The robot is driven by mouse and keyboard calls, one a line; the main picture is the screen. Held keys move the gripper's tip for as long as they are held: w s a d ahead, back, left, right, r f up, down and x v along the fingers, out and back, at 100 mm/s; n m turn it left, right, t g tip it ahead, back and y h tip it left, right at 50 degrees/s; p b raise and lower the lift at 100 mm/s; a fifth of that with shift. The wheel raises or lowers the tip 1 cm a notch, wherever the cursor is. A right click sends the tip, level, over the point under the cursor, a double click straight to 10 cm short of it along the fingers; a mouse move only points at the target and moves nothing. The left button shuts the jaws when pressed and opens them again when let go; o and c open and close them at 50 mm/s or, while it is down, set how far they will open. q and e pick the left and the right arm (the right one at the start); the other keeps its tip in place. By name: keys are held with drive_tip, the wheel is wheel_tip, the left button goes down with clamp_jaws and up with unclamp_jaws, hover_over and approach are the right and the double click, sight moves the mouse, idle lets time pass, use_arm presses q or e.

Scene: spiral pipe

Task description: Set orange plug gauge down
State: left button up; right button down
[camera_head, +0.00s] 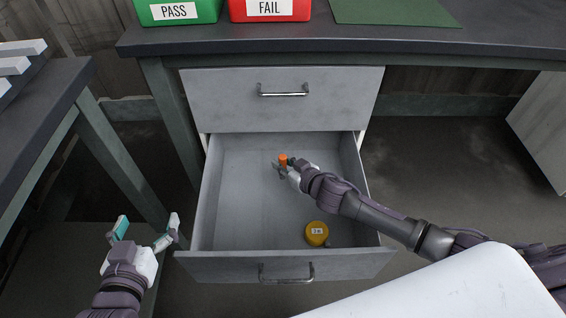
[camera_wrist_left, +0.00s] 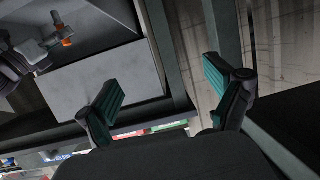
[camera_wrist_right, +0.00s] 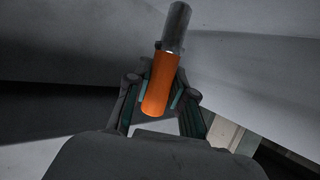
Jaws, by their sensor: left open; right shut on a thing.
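The orange plug gauge (camera_head: 283,160) is in my right gripper (camera_head: 285,168), inside or just above the open drawer (camera_head: 240,215). In the right wrist view the gauge (camera_wrist_right: 160,85) shows an orange handle between the two fingers and a grey metal cylinder at its far end. My right gripper (camera_wrist_right: 160,105) is shut on the orange handle. Whether the gauge touches the drawer floor cannot be told. My left gripper (camera_head: 146,230) is open and empty, to the left of the drawer. Its spread fingers also show in the left wrist view (camera_wrist_left: 168,95).
A yellow round object (camera_head: 317,233) with a label lies in the drawer's front right. A closed drawer (camera_head: 285,97) is above. A green PASS bin (camera_head: 178,10), a red FAIL bin (camera_head: 270,9) and a green mat (camera_head: 395,10) are on the workbench (camera_head: 450,40). The drawer's left side is clear.

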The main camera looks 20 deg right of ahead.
drive_tip(key=shift+f, duration=0.1)
drive_tip(key=c, duration=1)
unclamp_jaws()
use_arm(q)
drive_tip(key=shift+w+d+r, duration=0.15)
drive_tip(key=shift+r, duration=0.2)
use_arm(e)
drive_tip(key=shift+r+p, duration=0.35)
drive_tip(key=shift+r, duration=0.25)
drive_tip(key=p+v, duration=0.1)
drive_tip(key=v, duration=0.1)
drive_tip(key=shift+s+d+r, duration=0.1)
drive_tip(key=shift+s, duration=0.15)
use_arm(q)
drive_tip(key=s+a+f+g+y+p, duration=0.2)
drive_tip(key=s+a+f+g, duration=0.3)
drive_tip(key=s+f+g, duration=0.4)
drive_tip(key=s+f, duration=0.1)
drive_tip(key=s, duration=0.2)
drive_tip(key=shift+s+n, duration=0.3)
drive_tip(key=shift+s, duration=0.05)
use_arm(e)
approach(285, 163)
drive_tip(key=shift+s+d+r, duration=0.2)
drive_tip(key=shift+s+d, duration=0.05)
drive_tip(key=shift+s, duration=0.1)
